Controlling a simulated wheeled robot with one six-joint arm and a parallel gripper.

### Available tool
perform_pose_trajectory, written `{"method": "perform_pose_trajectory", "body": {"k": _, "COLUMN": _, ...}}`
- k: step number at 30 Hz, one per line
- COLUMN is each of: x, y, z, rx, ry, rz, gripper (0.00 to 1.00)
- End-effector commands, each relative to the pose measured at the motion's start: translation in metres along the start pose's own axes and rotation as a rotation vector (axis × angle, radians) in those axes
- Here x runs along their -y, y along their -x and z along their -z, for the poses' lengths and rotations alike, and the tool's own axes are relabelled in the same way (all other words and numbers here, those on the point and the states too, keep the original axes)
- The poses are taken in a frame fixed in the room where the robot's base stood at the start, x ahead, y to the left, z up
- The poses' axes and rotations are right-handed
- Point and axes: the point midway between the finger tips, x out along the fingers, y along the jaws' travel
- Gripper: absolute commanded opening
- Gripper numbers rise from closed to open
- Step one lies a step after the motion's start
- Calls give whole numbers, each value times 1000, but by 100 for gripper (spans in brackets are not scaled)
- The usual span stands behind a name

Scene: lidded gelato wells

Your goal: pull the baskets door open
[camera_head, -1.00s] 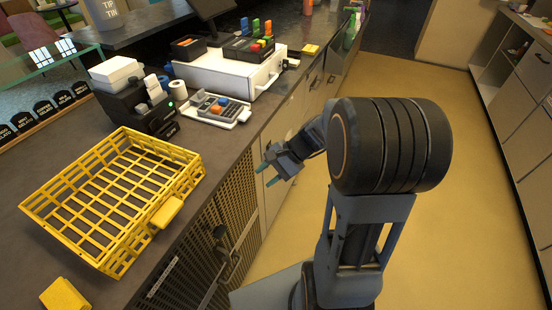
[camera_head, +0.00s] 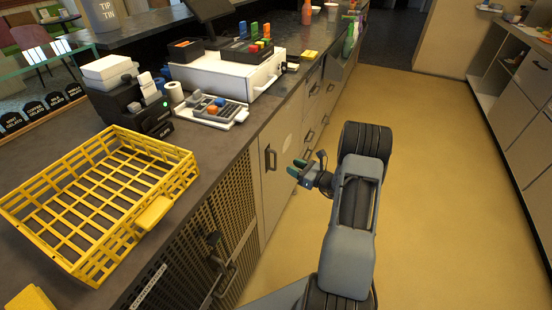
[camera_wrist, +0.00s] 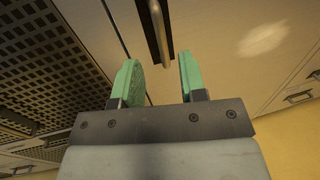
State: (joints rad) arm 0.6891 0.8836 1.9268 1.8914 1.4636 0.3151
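My gripper (camera_head: 296,169) is open and empty in front of the counter's cabinet fronts. A plain cream door (camera_head: 278,180) with a dark upright bar handle (camera_head: 269,157) is just left of the fingertips. In the wrist view the green fingers (camera_wrist: 160,80) stand apart, and a metal bar handle (camera_wrist: 160,38) lies ahead of the gap between them, not gripped. Perforated doors (camera_head: 185,268) are left of the cream door, with their own dark handles (camera_head: 226,280). A small label (camera_head: 148,286) there is too small to read, so I cannot tell which door is the baskets door.
A yellow wire basket (camera_head: 160,209) sits on the dark counter (camera_head: 225,145), near a card terminal and a white cash drawer (camera_head: 235,72). More drawer fronts run on beyond the cream door. The yellow floor to the right is clear up to the opposite cabinets (camera_head: 520,115).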

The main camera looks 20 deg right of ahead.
Motion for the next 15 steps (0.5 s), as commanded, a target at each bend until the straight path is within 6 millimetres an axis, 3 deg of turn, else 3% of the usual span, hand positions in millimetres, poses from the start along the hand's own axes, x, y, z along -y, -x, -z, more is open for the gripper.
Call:
{"method": "perform_pose_trajectory", "body": {"k": 6, "x": -1, "y": -43, "z": 0, "rx": 0, "ry": 2, "rz": -4, "gripper": 39}}
{"method": "perform_pose_trajectory", "body": {"k": 15, "x": -1, "y": -81, "z": 0, "rx": -1, "ry": 2, "rz": -3, "gripper": 39}}
